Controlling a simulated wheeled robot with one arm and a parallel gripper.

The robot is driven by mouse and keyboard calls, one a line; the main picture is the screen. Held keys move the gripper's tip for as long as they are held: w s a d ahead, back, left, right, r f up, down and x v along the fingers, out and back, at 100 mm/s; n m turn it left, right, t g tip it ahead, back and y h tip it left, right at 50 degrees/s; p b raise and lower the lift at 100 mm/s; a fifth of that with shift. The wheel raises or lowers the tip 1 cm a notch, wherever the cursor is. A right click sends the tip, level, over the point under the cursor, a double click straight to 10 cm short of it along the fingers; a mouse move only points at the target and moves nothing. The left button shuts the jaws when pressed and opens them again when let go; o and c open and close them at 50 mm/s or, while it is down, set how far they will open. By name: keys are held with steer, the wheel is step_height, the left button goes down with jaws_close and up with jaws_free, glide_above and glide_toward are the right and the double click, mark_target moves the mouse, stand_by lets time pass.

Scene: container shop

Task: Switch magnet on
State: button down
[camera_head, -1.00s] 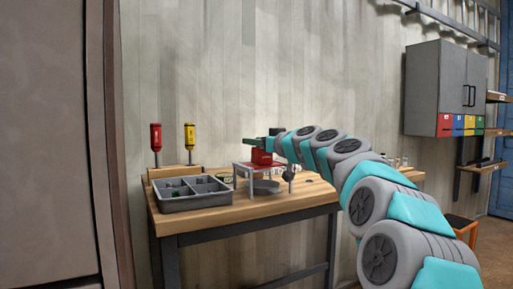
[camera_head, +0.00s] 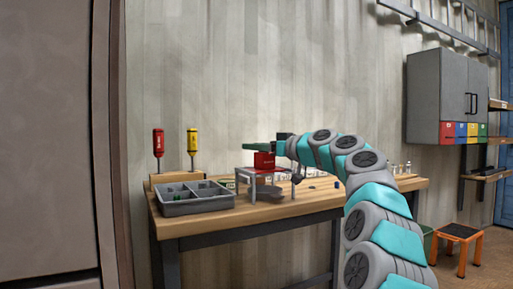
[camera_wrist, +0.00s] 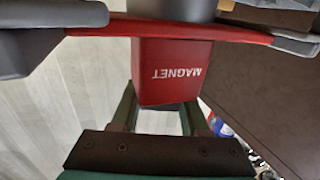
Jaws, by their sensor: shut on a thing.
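The magnet is a red block (camera_head: 264,161) on top of a small red-and-grey stand (camera_head: 248,171) on the workbench. In the wrist view the block (camera_wrist: 172,72) shows the word MAGNET upside down, beside a red plate with grey ends. My gripper (camera_head: 263,148) is at the block from above in the head view. In the wrist view its dark green fingers (camera_wrist: 158,112) reach to the block and are shut on it; the exact contact is partly hidden. No switch can be made out. Small dark items lie under the stand, too small to tell.
A grey divided tray (camera_head: 195,207) stands on the workbench (camera_head: 240,218), left of the stand. Behind it, a red (camera_head: 158,142) and a yellow-handled tool (camera_head: 192,141) stand in a wooden block. Small bottles stand at the bench's right. An orange stool (camera_head: 459,234) is further right.

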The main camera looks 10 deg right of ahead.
stand_by(1.3)
stand_by(0.4)
steer(key=shift+c, duration=2)
jaws_free()
steer(key=shift+s, duration=0.1)
steer(key=b+v, duration=0.1)
steer(key=v, duration=0.6)
steer(key=shift+s+d, duration=0.15)
steer(key=shift+d, duration=0.15)
